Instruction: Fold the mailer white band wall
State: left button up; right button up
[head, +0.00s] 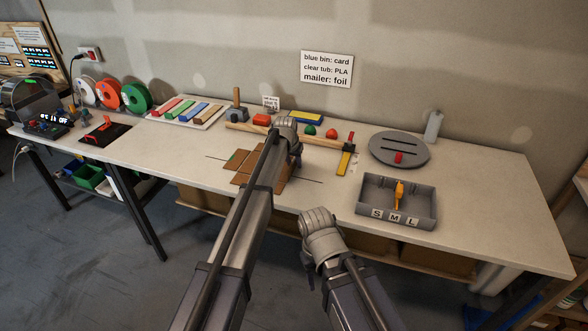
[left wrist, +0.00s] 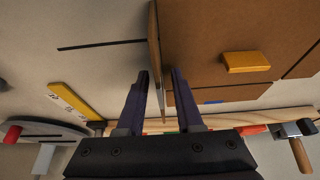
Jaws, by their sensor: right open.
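The brown cardboard mailer (head: 241,161) lies on the workbench, partly hidden behind my left arm. In the left wrist view its flat panel (left wrist: 205,45) fills the upper right, with a yellow block (left wrist: 246,61) and a small blue mark on it. One thin wall (left wrist: 154,45) of it stands edge-on. My left gripper (head: 297,158) is at the mailer's right side; in its wrist view the fingers (left wrist: 160,78) are apart, one on each side of this wall, with gaps visible. I cannot make out a white band. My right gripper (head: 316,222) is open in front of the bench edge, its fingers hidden.
A grey tray (head: 370,207) marked S, M, L stands on the right, with a grey round plate (head: 385,150) behind it. A wooden strip (head: 325,146) and a yellow ruler (head: 346,162) lie close behind and right of the mailer. The bench's front left is clear.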

pick_arm(q)
grip_shut()
dwell(0.3)
dwell(1.2)
